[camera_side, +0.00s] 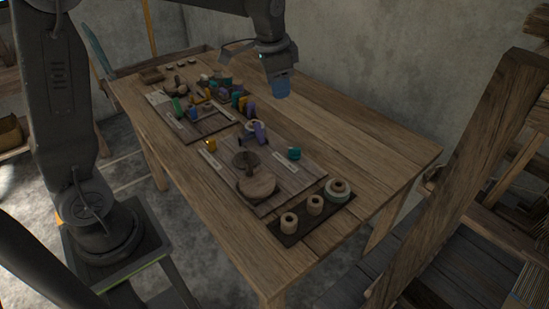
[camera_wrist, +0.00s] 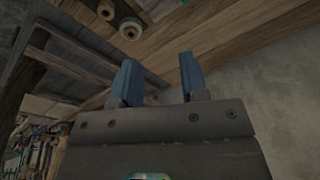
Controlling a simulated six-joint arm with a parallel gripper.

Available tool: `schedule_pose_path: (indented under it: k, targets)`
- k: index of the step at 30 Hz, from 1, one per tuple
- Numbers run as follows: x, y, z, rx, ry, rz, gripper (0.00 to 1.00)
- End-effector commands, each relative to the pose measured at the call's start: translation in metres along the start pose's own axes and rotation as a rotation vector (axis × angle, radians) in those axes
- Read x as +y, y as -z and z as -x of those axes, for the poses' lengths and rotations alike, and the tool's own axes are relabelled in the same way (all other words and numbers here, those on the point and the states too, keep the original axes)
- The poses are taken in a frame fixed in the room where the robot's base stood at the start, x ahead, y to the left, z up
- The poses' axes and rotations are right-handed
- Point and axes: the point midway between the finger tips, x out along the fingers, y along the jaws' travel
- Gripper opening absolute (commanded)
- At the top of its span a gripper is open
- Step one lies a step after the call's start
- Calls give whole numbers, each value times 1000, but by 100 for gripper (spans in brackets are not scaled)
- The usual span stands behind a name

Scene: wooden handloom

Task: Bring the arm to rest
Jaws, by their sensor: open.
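My gripper (camera_side: 281,88) hangs above the right part of the wooden table (camera_side: 340,128) in the side view, clear of the objects on it. In the wrist view my gripper (camera_wrist: 158,82) shows two blue fingers spread apart with nothing between them. The table edge and part of the room lie beyond the fingers there. My arm comes in from the top of the side view and bends down to the gripper.
A wooden board (camera_side: 298,172) carries a round wooden piece (camera_side: 257,185) and colored spools. More colored spools stand farther back. The loom frame (camera_side: 455,160) rises at right. The table's right side is bare.

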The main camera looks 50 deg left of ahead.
Motion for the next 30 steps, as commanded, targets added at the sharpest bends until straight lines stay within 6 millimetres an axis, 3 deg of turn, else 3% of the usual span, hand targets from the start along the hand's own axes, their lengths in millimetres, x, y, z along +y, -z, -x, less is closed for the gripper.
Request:
schedule_pose_path:
  k: [3, 9, 15, 18, 24, 30]
  targets:
    - [29, -31, 35, 59, 26, 80, 40]
    - [75, -90, 66, 154, 50, 221, 40]
    - [113, -146, 70, 244, 54, 351, 40]
    - [124, -165, 66, 276, 52, 398, 40]
    - [134, -181, 61, 303, 47, 439, 40]
    - [135, -181, 61, 303, 47, 442, 40]
